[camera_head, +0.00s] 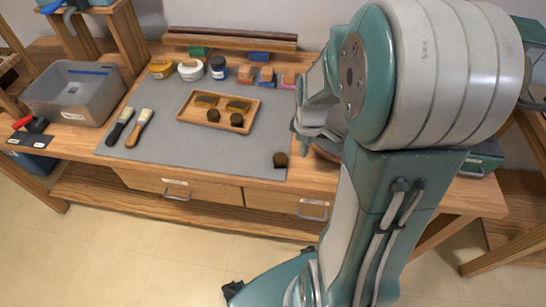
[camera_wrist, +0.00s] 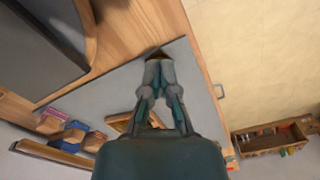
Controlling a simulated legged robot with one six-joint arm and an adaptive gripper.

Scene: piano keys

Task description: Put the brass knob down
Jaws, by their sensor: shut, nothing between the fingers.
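A dark brass knob (camera_head: 280,159) sits on the grey mat (camera_head: 215,160) near its front right corner. In the wrist view a brown-gold piece of it (camera_wrist: 158,53) shows just beyond my fingertips, which hide the rest. My gripper (camera_wrist: 158,68) is shut, with its fingertips together and nothing held between them. I cannot tell whether the tips touch the knob. In the head view my arm hides most of the gripper. Two similar dark knobs (camera_head: 213,115) (camera_head: 236,120) sit in the wooden tray (camera_head: 188,114) farther back on the mat.
Two brushes (camera_head: 138,127) lie on the mat's left side, beside a grey bin (camera_head: 73,98). Jars (camera_head: 191,70) and small blocks (camera_head: 245,75) line the back. The mat's front middle is clear.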

